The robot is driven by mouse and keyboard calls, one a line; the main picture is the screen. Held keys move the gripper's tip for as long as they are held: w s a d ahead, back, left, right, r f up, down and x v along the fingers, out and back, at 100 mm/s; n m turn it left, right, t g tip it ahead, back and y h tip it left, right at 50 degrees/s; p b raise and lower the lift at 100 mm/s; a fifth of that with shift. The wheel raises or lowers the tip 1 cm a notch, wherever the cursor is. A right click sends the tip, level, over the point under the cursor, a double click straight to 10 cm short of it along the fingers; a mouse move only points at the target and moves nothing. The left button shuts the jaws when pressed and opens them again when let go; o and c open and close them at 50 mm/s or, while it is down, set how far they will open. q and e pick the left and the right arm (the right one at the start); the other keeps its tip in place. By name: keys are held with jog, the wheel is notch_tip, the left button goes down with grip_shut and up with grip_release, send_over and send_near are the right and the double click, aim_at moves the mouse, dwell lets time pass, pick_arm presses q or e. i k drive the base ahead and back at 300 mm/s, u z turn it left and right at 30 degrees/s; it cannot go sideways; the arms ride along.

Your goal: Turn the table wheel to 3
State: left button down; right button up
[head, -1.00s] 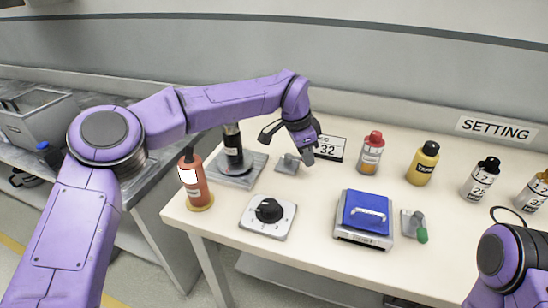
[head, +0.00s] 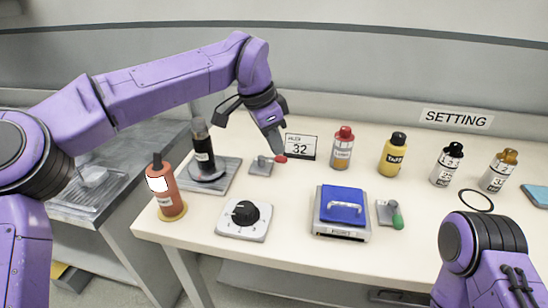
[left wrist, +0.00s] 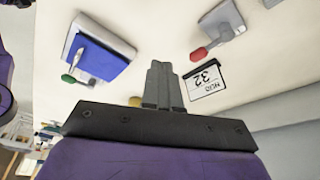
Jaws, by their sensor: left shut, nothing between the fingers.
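A black round knob (head: 243,213) sits on a white square plate with printed marks around it, near the table's front left. I cannot read which mark it points at. My left gripper (head: 275,148) is shut and empty, pointing down at the back of the table. It is far behind the knob and close to a small lever with a red grip (head: 280,159). In the left wrist view the closed fingers (left wrist: 163,88) show, with the red grip (left wrist: 198,54) beside them; the black knob is not seen there. My right arm shows at the lower right, its gripper out of view.
A 32 card (head: 300,147), several bottles and a blue-topped box (head: 341,204) stand on the table. A green-handled lever (head: 396,219) lies right of the box. An orange bottle (head: 165,190) and a dark cylinder (head: 203,150) stand left. Bare table surrounds the knob.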

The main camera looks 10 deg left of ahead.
aim_at(245, 214)
jog(key=k, duration=1)
